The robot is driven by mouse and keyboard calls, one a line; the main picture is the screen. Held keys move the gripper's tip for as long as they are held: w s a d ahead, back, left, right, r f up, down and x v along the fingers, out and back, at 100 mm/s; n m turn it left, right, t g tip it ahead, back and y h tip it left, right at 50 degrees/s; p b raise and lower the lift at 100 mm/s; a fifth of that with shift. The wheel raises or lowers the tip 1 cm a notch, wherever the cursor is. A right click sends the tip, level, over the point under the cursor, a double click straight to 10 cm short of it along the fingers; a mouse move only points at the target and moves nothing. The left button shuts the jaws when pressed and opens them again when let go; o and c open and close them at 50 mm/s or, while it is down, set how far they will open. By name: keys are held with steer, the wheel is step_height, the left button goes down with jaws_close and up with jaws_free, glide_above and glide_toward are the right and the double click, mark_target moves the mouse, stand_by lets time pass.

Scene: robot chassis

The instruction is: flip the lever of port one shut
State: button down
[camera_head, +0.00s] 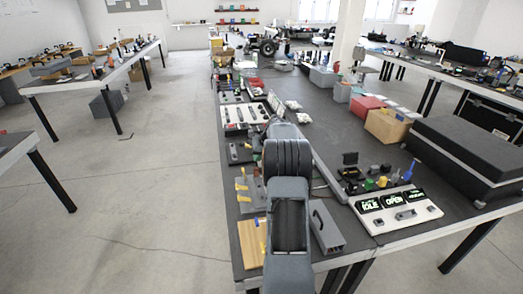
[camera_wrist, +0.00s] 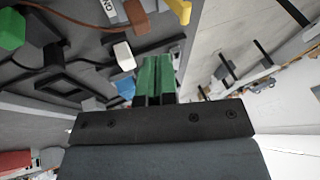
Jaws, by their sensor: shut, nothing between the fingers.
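My gripper (camera_wrist: 157,72) shows in the wrist view as two green fingers side by side, shut with nothing between them. In the head view my arm reaches forward over the bench and hides the gripper. I cannot single out port one or its lever. In the wrist view a white block (camera_wrist: 123,56) on a dark fixture is left of the fingers, with a blue piece (camera_wrist: 125,88) beside it. A brown block (camera_wrist: 137,14) and a yellow piece (camera_wrist: 180,10) lie farther up. No contact with the fingers is visible.
On the bench, a console (camera_head: 397,211) has lit screens, one reading OPEN. A grey box (camera_head: 327,228), a wooden board (camera_head: 251,243), a white panel with dark fittings (camera_head: 240,113) and a large black case (camera_head: 468,155) stand around my arm. Floor on the left is mostly clear.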

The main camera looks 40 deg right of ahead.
mark_target(244, 174)
steer(key=f, duration=0.1)
steer(key=w+a+f, duration=0.2)
steer(key=shift+w+a+f+p, duration=0.1)
steer(key=shift+f+p, duration=0.25)
steer(key=shift+w+a+f, duration=0.35)
steer(key=shift+a+f, duration=0.1)
steer(key=shift+a, duration=0.1)
steer(key=shift+a, duration=0.15)
steer(key=shift+w+a+h+p, duration=0.1)
steer(key=shift+h+p, duration=0.2)
